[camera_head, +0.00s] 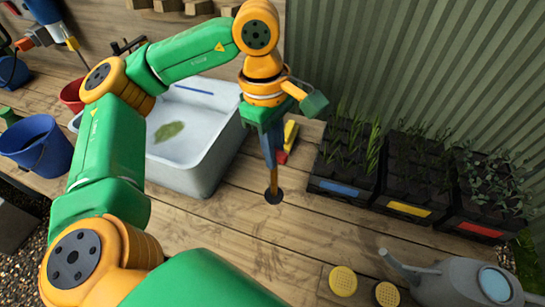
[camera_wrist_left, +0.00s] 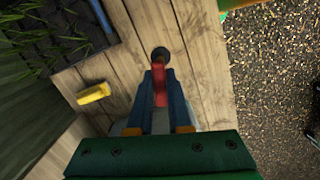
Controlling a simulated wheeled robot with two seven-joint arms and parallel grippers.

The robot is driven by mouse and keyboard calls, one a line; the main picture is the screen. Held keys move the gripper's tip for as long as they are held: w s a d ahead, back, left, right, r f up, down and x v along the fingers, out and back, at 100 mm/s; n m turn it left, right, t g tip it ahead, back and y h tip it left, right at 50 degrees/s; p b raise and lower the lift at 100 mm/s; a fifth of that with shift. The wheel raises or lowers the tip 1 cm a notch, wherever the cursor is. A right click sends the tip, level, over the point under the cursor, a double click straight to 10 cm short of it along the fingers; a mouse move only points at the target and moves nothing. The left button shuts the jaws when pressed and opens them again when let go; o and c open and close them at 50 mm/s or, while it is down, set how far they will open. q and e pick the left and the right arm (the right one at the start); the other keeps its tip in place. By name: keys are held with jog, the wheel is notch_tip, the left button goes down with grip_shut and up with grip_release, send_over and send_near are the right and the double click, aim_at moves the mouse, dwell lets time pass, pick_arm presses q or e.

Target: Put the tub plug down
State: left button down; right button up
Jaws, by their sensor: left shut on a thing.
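My left gripper (camera_head: 270,150) points down over the wooden bench, to the right of the tub (camera_head: 222,150). The pale grey tub holds a green patch. My right gripper is out of view.
Black plant crates (camera_head: 340,188) stand along the right wall. A yellow block (camera_head: 291,133) lies behind my gripper. A blue bucket (camera_head: 38,145) stands left. Planks before the gripper are clear.

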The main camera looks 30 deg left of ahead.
pick_arm(q)
jog(key=s+a+r+n+t+y+b, duration=0.15)
jog(key=a+n, duration=0.35)
jog(key=n, duration=0.6)
jog(key=s+a+r+n, duration=0.2)
jog(key=a+n, duration=0.3)
jog(key=n, duration=0.5)
jog(key=w+d+f, duration=0.2)
jog(key=w+f, duration=1)
jog(key=w, duration=0.1)
jog(key=shift+w+d+f+b, duration=0.2)
jog(key=shift+w+f+b, duration=0.1)
jog(key=shift+f, duration=0.1)
jog(key=shift+s+f, duration=0.1)
jog(key=shift+f, duration=0.1)
jog(key=c, duration=0.8)
grip_release()
jog(key=shift+r, duration=0.1)
jog(key=shift+c, duration=0.2)
